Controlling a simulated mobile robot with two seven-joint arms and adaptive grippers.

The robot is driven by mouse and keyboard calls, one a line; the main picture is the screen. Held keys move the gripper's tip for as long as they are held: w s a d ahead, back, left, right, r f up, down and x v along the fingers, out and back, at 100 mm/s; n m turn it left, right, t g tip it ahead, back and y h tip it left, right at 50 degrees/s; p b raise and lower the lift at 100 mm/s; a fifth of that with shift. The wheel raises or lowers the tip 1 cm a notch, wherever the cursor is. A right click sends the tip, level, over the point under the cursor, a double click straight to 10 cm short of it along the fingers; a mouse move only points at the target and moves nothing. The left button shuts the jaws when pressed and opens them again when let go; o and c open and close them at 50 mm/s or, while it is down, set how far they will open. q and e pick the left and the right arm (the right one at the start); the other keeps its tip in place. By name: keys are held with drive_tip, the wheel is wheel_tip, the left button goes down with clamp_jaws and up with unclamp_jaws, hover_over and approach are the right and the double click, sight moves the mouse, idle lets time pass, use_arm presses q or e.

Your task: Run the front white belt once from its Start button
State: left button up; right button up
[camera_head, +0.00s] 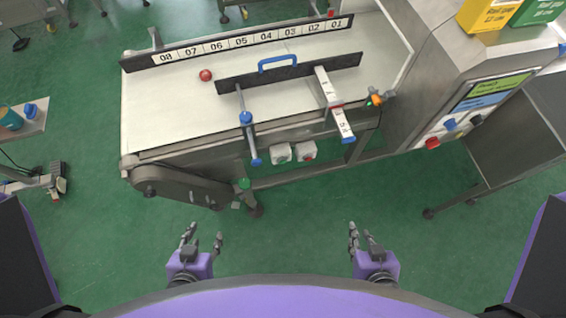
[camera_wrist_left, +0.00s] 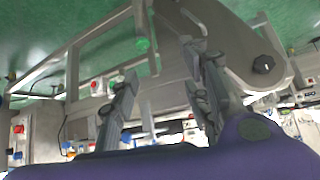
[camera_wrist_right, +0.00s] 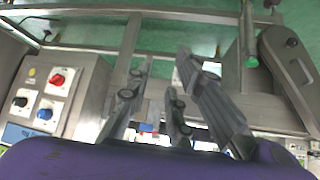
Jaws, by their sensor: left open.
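The front white belt (camera_head: 160,105) runs across the head view, with a dark rail and number plates along its far side. Two small pale boxes hang on its near side: the left box (camera_head: 280,152) has a light face, the right box (camera_head: 307,150) shows a red button. Their labels are too small to read. My left gripper (camera_head: 203,235) is open and empty, in front of the belt's left part, apart from it. My right gripper (camera_head: 361,236) is open and empty, in front of the belt's right part, below and right of the boxes. Neither touches anything.
A red ball (camera_head: 205,75) lies on the belt. A dark guide bar with a blue handle (camera_head: 278,63) spans it. A steel cabinet (camera_head: 408,100) at right carries red, blue and black knobs.

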drive_tip(key=shift+s+f, duration=0.25)
drive_tip(key=shift+s, duration=0.15)
clamp_jaws()
drive_tip(key=shift+s, duration=0.1)
drive_tip(key=shift+f, duration=0.1)
idle(0.4)
drive_tip(key=shift+s+f, duration=0.15)
